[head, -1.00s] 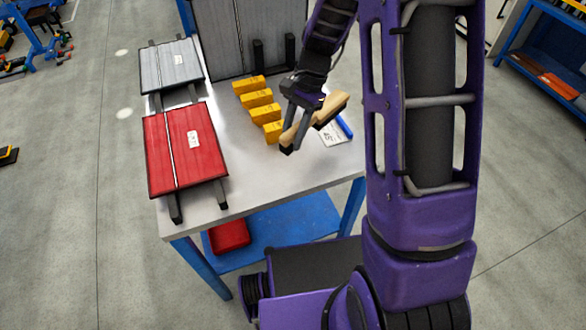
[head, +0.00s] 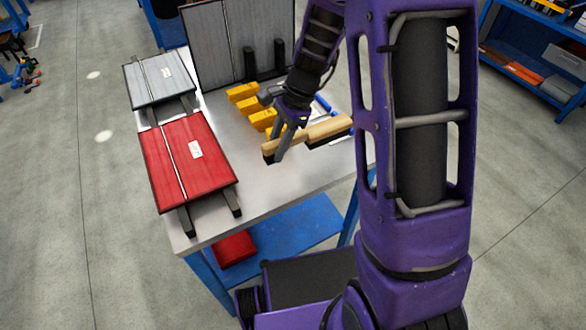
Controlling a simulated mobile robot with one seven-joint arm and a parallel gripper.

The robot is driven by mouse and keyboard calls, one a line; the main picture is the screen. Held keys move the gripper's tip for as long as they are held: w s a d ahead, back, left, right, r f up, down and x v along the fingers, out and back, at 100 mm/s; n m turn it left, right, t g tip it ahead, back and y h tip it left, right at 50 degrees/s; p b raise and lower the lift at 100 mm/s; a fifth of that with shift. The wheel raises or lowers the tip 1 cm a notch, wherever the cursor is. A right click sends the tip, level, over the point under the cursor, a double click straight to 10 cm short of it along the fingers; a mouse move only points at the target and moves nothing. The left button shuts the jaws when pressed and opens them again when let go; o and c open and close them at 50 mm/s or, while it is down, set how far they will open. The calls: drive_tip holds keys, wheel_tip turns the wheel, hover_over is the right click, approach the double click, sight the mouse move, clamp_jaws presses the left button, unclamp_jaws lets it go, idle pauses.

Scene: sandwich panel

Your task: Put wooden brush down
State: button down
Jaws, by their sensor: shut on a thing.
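The wooden brush (head: 318,131) is a long pale wooden block with dark bristles on its underside. It is at the right side of the table (head: 262,184), near the front right edge. My gripper (head: 277,148) is shut on the brush near its left end. The brush lies roughly level, its right end close to my arm's column. I cannot tell whether the bristles touch the tabletop.
Several yellow blocks (head: 243,92) stand in a row behind my gripper. A blue marker-like item (head: 323,104) lies behind the brush. A red panel (head: 187,163) and a grey panel (head: 160,78) rest on supports at the left. The table's front middle is clear.

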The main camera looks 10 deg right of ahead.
sight(308, 137)
wheel_tip(308, 137, down, 8)
drive_tip(key=shift+f+b, duration=0.15)
drive_tip(key=shift+b, duration=0.55)
drive_tip(key=shift+f, duration=0.1)
drive_tip(key=c, duration=0.6)
unclamp_jaws()
drive_tip(key=shift+r, duration=0.2)
drive_tip(key=p+v, duration=0.2)
drive_tip(key=v, duration=0.9)
drive_tip(key=shift+d+r, duration=0.25)
drive_tip(key=shift+r, duration=0.1)
